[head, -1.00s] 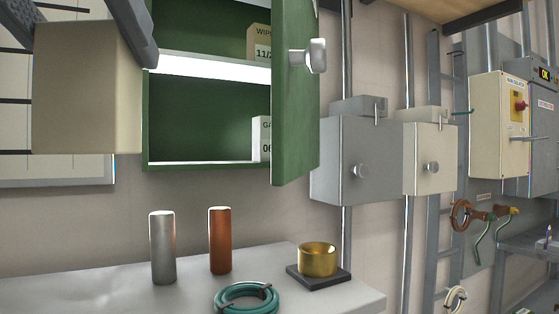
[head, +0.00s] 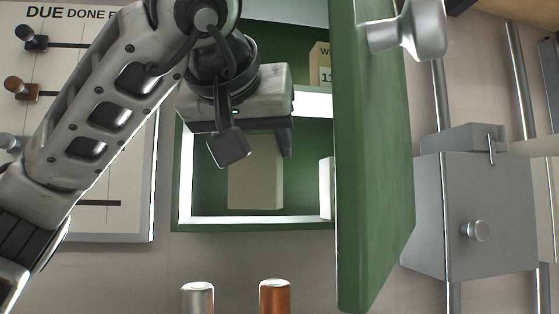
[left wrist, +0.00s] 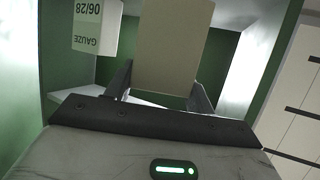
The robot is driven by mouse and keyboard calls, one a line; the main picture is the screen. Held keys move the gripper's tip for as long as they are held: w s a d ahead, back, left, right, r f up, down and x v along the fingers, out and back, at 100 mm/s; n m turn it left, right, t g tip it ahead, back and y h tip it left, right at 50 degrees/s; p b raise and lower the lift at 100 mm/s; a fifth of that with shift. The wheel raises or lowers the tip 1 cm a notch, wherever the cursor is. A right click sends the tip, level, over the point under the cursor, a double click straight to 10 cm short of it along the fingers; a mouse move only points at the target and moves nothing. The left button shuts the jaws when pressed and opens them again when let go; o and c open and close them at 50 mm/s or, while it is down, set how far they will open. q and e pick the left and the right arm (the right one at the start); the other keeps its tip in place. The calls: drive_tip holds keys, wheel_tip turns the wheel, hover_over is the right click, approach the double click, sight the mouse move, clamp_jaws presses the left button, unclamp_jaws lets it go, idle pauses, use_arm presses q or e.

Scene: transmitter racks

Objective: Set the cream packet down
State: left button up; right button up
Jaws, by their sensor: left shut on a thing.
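The cream packet (head: 257,180) is a plain beige box, upright in the lower compartment of the open green cabinet (head: 174,215). My left gripper (head: 258,148) reaches in from above left and is shut on the packet's upper part. In the left wrist view the packet (left wrist: 172,45) stands between the two fingers (left wrist: 160,92). The packet's bottom is close to the compartment floor (head: 255,219); I cannot tell whether it touches. My right gripper is not in view.
The cabinet's green door (head: 370,170) stands open on the right, with a silver knob (head: 425,30). A white GAUZE box (left wrist: 97,25) stands in the same compartment. A WIPES box (head: 320,65) is on the shelf above. Silver (head: 198,298) and copper (head: 275,297) cylinders stand below.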

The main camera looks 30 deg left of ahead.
use_arm(q)
drive_tip(key=shift+w+a, duration=0.15)
drive_tip(key=shift+w, duration=0.7)
drive_tip(key=w, duration=0.1)
drive_tip(key=w+a, duration=0.1)
drive_tip(key=w, duration=0.1)
drive_tip(key=shift+w, duration=0.3)
drive_tip(key=shift+f, duration=0.7)
drive_tip(key=shift+s, duration=0.2)
drive_tip(key=shift+f, duration=0.15)
drive_tip(key=o, duration=1.1)
